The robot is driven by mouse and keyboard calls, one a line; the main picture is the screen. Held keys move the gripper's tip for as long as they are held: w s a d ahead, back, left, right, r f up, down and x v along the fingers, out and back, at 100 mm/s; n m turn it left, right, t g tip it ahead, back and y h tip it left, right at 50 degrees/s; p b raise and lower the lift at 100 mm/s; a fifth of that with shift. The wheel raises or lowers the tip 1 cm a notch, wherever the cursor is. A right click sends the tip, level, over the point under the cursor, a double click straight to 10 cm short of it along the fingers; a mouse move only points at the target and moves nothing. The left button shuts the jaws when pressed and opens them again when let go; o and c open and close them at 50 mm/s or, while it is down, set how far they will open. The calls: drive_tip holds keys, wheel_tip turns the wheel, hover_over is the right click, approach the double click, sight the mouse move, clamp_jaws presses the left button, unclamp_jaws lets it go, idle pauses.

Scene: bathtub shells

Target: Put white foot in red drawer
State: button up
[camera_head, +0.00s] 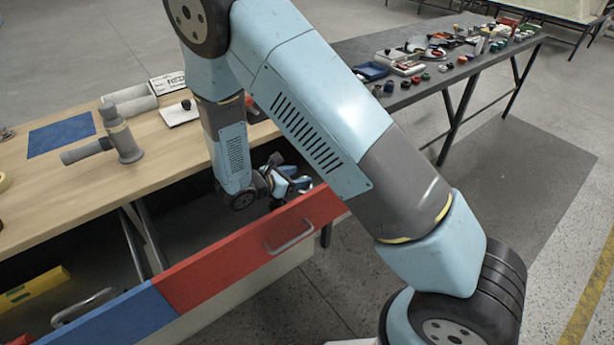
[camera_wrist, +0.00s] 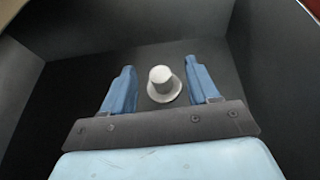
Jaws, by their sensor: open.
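The white foot (camera_wrist: 161,84) shows in the wrist view as a small white piece with a round flange and a raised cap. It lies on the dark floor of a box-like space and appears between my fingers, apart from both. My gripper (camera_wrist: 161,78) is open, with one blue finger on each side of the foot. In the head view the red drawer (camera_head: 245,252) is pulled out, with a metal handle on its front. My gripper (camera_head: 285,185) is over or inside this drawer near its right end. The foot is hidden in the head view.
A blue drawer front (camera_head: 120,318) adjoins the red one on the left. The wooden tabletop (camera_head: 60,205) above carries a grey pipe fitting (camera_head: 118,135) and a blue mat (camera_head: 60,135). A dark table (camera_head: 440,70) behind holds many small parts. Dark walls surround my fingers.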

drive_tip(key=v, duration=0.7)
drive_tip(key=shift+s+a+r, duration=0.1)
drive_tip(key=shift+s+a, duration=0.05)
drive_tip(key=shift+s, duration=0.1)
drive_tip(key=s+d+r+m+g+y, duration=0.3)
drive_tip(key=d+r+m+g, duration=0.4)
drive_tip(key=d+r+m, duration=0.9)
drive_tip(key=s+d+r+m+t+y, duration=0.2)
drive_tip(key=s+d+r, duration=0.4)
drive_tip(key=r, duration=0.3)
drive_tip(key=s+d+r+m+t+y, duration=0.2)
drive_tip(key=s+d+r+m+y, duration=0.3)
drive_tip(key=s+r, duration=0.4)
drive_tip(key=d+m, duration=0.1)
drive_tip(key=m, duration=0.1)
drive_tip(key=shift+s+d+r+m+y, duration=0.2)
drive_tip(key=shift+r+m+y, duration=0.1)
drive_tip(key=shift+r, duration=0.05)
